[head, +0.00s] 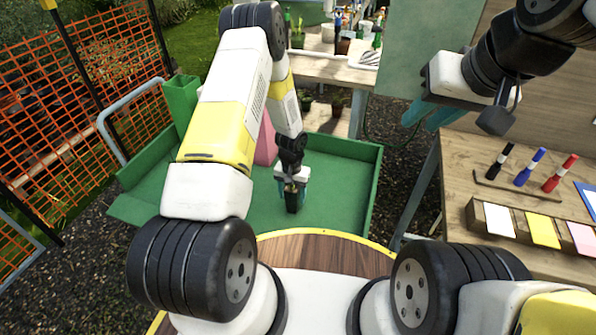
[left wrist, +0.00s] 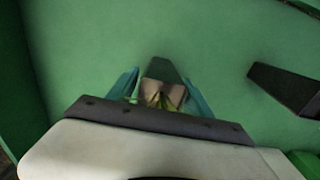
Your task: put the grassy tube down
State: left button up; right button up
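My left gripper (head: 292,190) points down over the green tray (head: 340,208), with its teal fingers on both sides of a dark tapered tube (head: 292,202). In the left wrist view the tube (left wrist: 161,70) sits between the fingers, with beige and green bits at its near end; it looks gripped. Whether its lower end touches the tray floor is unclear. I cannot make out grass clearly. My right gripper (head: 430,115) is raised at the right, fingers apart and empty.
A second dark tapered object (left wrist: 286,88) lies to the right in the left wrist view. A pink object (head: 265,147) and a green upright box (head: 181,100) are by the tray's left part. A wooden table (head: 455,165) with markers stands at right. The tray's right part looks clear.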

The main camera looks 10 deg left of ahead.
pick_arm(q)
jog(key=shift+o, duration=0.2)
notch_tip(320, 180, up, 12)
jog(key=shift+f, duration=0.1)
jog(key=s+a+r+n+t, duration=0.1)
jog(key=s+r, duration=0.2)
jog(key=r, duration=0.9)
jog(key=s+a+r+t, duration=0.2)
jog(key=s+r, duration=0.1)
jog(key=r, duration=0.9)
jog(key=s+r+t+h, duration=0.2)
jog(key=s+r+t, duration=0.1)
jog(key=s+r, duration=1)
jog(key=shift+s+d+n, duration=0.15)
jog(key=shift+s+n, duration=0.15)
jog(key=shift+s, duration=1.85)
jog(key=shift+r, duration=0.1)
